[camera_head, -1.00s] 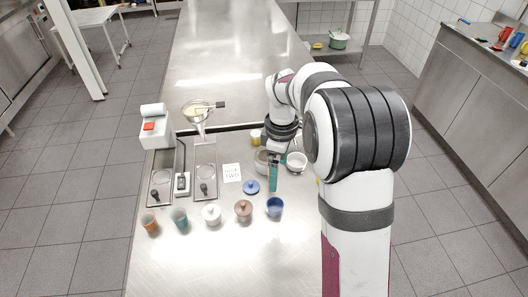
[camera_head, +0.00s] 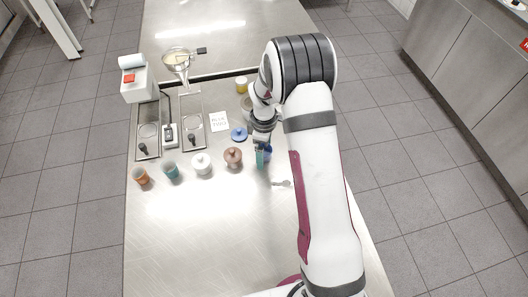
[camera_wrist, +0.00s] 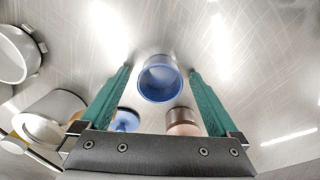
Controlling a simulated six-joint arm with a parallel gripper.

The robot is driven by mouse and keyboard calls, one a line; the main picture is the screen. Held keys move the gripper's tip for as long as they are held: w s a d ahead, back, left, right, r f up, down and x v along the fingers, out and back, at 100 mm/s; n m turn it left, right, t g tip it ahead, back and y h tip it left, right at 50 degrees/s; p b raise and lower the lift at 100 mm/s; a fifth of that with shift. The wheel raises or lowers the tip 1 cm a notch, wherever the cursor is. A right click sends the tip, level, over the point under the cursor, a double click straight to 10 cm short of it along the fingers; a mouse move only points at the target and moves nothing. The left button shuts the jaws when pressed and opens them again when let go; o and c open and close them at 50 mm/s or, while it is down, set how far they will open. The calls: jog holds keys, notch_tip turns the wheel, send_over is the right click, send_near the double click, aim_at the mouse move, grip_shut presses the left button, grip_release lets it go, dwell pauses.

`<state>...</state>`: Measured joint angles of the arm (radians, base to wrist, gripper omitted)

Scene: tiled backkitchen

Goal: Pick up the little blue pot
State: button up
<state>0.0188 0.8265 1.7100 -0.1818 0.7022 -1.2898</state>
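The little blue pot (camera_wrist: 160,80) is open-topped and stands upright on the steel counter. In the head view the blue pot (camera_head: 268,152) is partly hidden behind my gripper (camera_head: 260,158). In the wrist view my gripper (camera_wrist: 160,70) is open, with one green finger on each side of the pot and a gap at both sides. I cannot tell how far the fingertips are above the counter. A blue lid with a knob (camera_head: 239,133) lies apart from the pot; it also shows in the wrist view (camera_wrist: 126,120).
A lidded brown pot (camera_head: 233,157), a lidded white pot (camera_head: 202,164), a teal cup (camera_head: 171,170) and an orange cup (camera_head: 141,176) stand in a row left of the blue pot. A spoon-like utensil (camera_head: 282,183) lies nearby. The front counter is clear.

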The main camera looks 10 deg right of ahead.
grip_shut()
dwell(0.3)
notch_tip(320, 180, up, 4)
jog(key=shift+d+r, duration=0.15)
jog(key=shift+r, duration=0.1)
jog(key=s+d+r, duration=0.6)
jog(key=d+r, duration=0.1)
jog(key=d, duration=0.3)
jog(key=s+a+r+m, duration=0.1)
jog(key=a+r+m, duration=0.4)
jog(key=r, duration=0.3)
jog(key=s+a+r+m, duration=0.1)
jog(key=a+r+m, duration=0.5)
jog(key=r, duration=0.3)
jog(key=shift+m, duration=0.7)
